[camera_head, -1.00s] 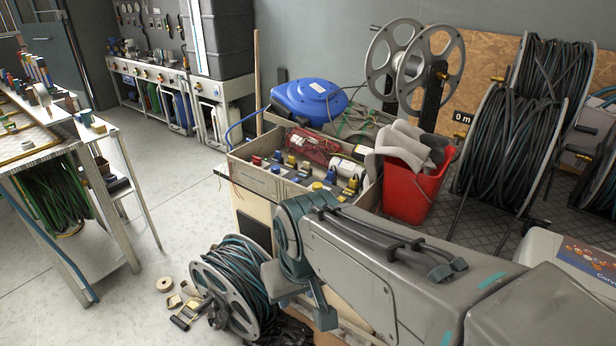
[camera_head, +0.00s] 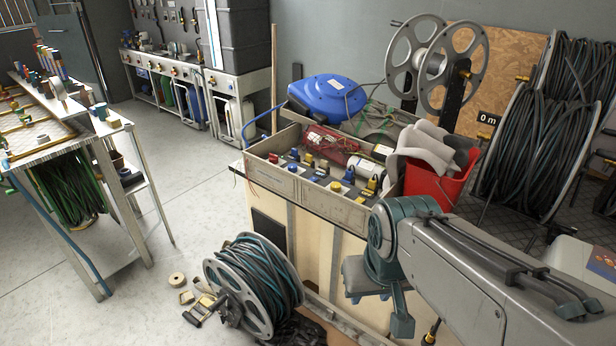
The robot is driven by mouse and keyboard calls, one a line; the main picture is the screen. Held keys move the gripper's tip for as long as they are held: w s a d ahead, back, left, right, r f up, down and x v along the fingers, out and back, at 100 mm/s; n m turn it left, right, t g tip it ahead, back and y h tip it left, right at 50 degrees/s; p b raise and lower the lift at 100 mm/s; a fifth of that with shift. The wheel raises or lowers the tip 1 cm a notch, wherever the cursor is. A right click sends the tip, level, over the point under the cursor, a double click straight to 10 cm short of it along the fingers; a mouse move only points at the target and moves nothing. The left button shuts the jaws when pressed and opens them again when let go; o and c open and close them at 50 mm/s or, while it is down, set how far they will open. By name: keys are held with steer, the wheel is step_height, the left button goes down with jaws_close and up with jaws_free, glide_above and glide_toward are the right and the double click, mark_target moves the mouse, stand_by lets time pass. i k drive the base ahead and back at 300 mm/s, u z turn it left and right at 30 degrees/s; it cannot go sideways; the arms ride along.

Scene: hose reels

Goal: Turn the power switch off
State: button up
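I cannot make out a power switch for certain in this view. The tray (camera_head: 285,184) on the central bench (camera_head: 322,250) holds several small blue and yellow fittings (camera_head: 349,174), too small to tell whether any is a switch. My arm comes in from the lower right, and its grey and teal joint stands in front of the bench's right part, hiding some of it.
A hose reel (camera_head: 255,285) stands on the floor before the bench, with loose fittings (camera_head: 200,305) beside it. A red bucket (camera_head: 438,187) and a blue reel (camera_head: 327,97) sit on the bench. Clear floor (camera_head: 195,215) lies left, towards the shelf table (camera_head: 90,150).

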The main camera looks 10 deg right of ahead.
mark_target(273, 159)
steer(key=i, duration=1.35)
steer(key=u, duration=0.35)
